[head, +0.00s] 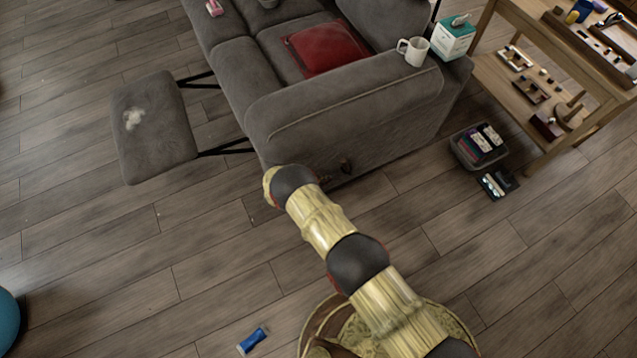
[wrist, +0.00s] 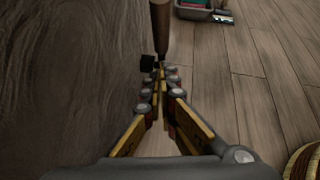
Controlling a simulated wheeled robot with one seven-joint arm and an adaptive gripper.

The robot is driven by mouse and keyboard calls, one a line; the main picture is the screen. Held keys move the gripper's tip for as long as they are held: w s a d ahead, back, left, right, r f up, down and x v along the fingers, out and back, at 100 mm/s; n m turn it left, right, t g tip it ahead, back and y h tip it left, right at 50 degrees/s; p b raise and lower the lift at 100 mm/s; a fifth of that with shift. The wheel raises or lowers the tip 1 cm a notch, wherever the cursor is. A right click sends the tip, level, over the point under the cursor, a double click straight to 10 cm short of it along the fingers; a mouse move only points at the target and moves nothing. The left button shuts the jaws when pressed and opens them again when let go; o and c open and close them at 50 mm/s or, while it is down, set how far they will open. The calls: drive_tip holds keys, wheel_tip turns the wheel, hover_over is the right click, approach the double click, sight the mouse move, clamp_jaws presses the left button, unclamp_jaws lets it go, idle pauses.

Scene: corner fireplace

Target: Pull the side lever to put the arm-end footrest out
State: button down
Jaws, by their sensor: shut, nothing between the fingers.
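The grey sofa (head: 350,115) has its footrest (head: 155,130) extended at the arm end, held out on dark metal struts. The side lever (head: 346,165) is on the outer face of the sofa arm, small and dark in the head view. In the wrist view the lever (wrist: 160,28) is a brown rod just beyond my fingertips, beside a small black block on the sofa's side. My gripper (wrist: 160,72) is shut and empty, pointing along the sofa's side. Whether the fingertips touch the lever I cannot tell. In the head view my arm partly hides the gripper.
A pale patch (head: 133,118) lies on the footrest. A mug (head: 413,51) and tissue box (head: 453,38) stand on the sofa arm. A bin (head: 478,147) stands on the floor by a wooden table (head: 540,40).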

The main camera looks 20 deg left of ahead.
sight(347, 168)
drive_tip(key=w, duration=0.1)
drive_tip(key=w+d, duration=0.1)
drive_tip(key=w+d+r+b, duration=0.1)
drive_tip(key=shift+w, duration=0.25)
drive_tip(key=shift+r, duration=0.15)
